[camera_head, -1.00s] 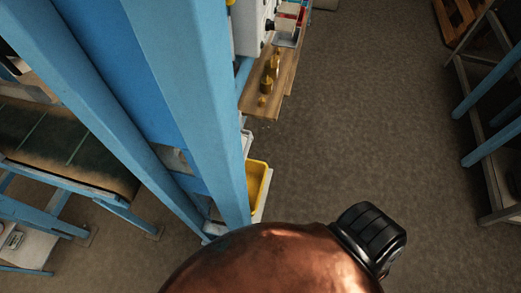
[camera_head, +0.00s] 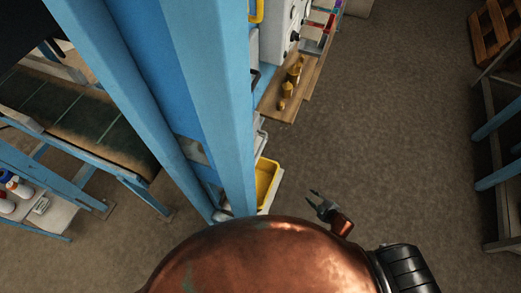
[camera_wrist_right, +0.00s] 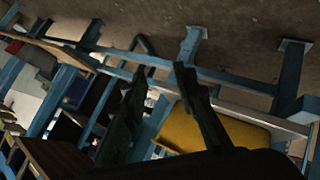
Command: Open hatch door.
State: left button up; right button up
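I cannot make out a hatch door for certain in either view. A tall blue frame (camera_head: 215,100) with a blue panel stands left of centre in the head view. My right gripper (camera_head: 316,197) is right of the frame's lower end, above the floor, apart from the frame. In the right wrist view its two dark fingers (camera_wrist_right: 160,75) are spread with nothing between the tips. A yellow bin (camera_wrist_right: 200,132) shows behind them, and it is also beside the frame in the head view (camera_head: 268,178). My left gripper is not in view.
A wooden shelf (camera_head: 270,103) with brass weights (camera_head: 291,80) sticks out right of the frame. A blue-legged table (camera_head: 497,150) is at the right edge. The brown floor (camera_head: 400,120) between is clear.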

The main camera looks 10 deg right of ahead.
jog(key=w+a+r+n+t+y+p, duration=0.1)
jog(key=w+a+r+n+y, duration=0.2)
jog(key=r, duration=0.6)
jog(key=w+a+r+n+t+y+p, duration=0.1)
jog(key=w+a+r+n+p, duration=0.15)
jog(key=w+r, duration=0.5)
jog(key=n+g+y+p, duration=0.35)
jog(key=n+y, duration=0.35)
jog(key=n, duration=0.5)
send_near(259, 151)
jog(key=x, duration=1)
jog(key=shift+f, duration=0.35)
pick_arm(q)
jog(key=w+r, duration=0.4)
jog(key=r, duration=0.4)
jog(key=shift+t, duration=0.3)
pick_arm(e)
jog(key=shift+a, duration=0.1)
jog(key=shift+c, duration=0.7)
grip_shut()
